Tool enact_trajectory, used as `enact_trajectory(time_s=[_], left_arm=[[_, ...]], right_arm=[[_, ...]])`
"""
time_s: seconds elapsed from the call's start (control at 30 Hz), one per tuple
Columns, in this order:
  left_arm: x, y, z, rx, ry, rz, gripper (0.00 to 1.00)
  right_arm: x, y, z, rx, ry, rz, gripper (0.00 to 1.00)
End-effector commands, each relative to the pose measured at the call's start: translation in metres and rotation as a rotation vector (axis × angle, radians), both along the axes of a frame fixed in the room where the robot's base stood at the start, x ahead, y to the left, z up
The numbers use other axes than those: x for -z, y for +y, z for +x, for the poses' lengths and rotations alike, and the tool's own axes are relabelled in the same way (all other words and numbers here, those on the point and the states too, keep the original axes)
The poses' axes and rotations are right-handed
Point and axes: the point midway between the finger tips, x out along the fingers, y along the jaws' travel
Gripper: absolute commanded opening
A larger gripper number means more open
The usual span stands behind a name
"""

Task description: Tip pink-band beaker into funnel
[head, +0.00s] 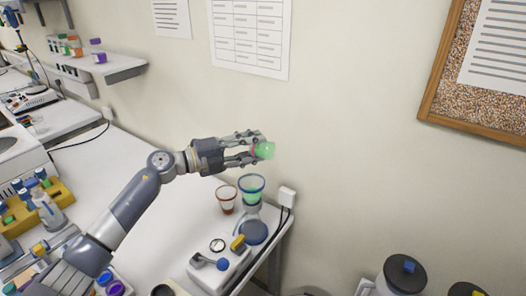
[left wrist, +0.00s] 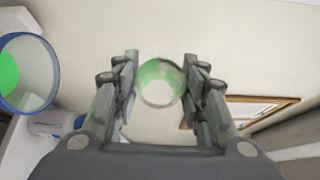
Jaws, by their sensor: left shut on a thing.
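My left gripper (head: 251,150) is shut on a small beaker (head: 265,150) that holds green liquid. A pinkish-red band shows at the beaker's edge by the fingers. The beaker is tilted far over, almost on its side, in the air above the funnel. In the left wrist view the beaker (left wrist: 160,82) sits between the two fingers. The funnel (head: 251,185) has a blue rim and green liquid inside, and stands below the gripper. It also shows at the left edge of the left wrist view (left wrist: 26,100). My right gripper is not in view.
A beaker with an orange-brown band (head: 226,198) stands left of the funnel. A white device with a blue knob (head: 222,264) is near the table's front edge. A wall socket (head: 287,197) is right of the funnel. A yellow rack (head: 60,192) stands at the left.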

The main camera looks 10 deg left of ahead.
Motion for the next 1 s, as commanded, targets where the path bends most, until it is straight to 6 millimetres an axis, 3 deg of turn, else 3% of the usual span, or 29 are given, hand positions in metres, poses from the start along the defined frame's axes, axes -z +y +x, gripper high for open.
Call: enact_trajectory(time_s=[0.03,0.27,0.8,1.0], left_arm=[[-0.006,0.000,0.000,0.000,-0.002,0.023,0.14],[-0.003,0.000,0.000,-0.001,-0.009,0.074,0.14],[-0.011,0.001,0.000,0.000,-0.037,0.352,0.14],[-0.005,0.000,0.000,0.002,-0.055,0.519,0.14]], right_arm=[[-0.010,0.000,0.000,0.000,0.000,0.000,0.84],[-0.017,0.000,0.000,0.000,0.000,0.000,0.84],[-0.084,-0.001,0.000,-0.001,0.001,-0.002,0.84],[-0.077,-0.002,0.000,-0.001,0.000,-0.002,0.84]])
